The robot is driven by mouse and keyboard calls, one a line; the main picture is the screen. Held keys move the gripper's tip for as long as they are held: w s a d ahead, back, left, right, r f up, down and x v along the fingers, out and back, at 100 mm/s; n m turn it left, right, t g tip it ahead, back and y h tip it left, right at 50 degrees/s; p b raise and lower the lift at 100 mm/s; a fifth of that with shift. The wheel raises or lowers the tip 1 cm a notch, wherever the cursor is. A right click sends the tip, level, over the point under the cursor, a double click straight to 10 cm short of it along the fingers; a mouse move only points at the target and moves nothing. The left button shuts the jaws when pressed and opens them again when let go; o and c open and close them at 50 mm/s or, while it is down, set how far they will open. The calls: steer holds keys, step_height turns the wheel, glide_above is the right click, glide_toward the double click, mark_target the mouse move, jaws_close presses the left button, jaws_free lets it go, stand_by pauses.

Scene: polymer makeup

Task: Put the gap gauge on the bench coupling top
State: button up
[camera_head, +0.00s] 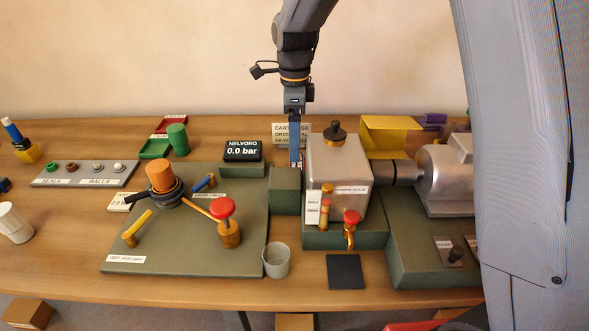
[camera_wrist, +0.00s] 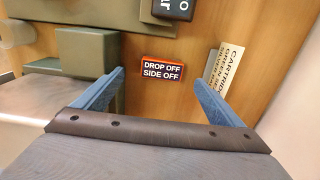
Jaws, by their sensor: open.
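I cannot tell whether any visible thing is the gap gauge. The bench coupling seems to be the dark cylinder (camera_head: 406,172) between the silver box and the motor; its top looks bare.
The silver box (camera_head: 341,170) with a black knob stands close right of my gripper, and a green block (camera_head: 286,190) stands below it. A yellow guard (camera_head: 390,138) is behind the coupling. The motor (camera_head: 447,175) is at right. A pressure display (camera_head: 242,151) is at left.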

steer(key=shift+w+d+f+p, duration=0.15)
steer(key=shift+f+p, duration=0.45)
steer(key=shift+f, duration=1.25)
steer(key=shift+w+d+f+p, duration=0.15)
steer(key=shift+f+p, duration=0.45)
steer(key=shift+f, duration=1.2)
steer(key=shift+s, duration=0.1)
steer(key=c, duration=1.3)
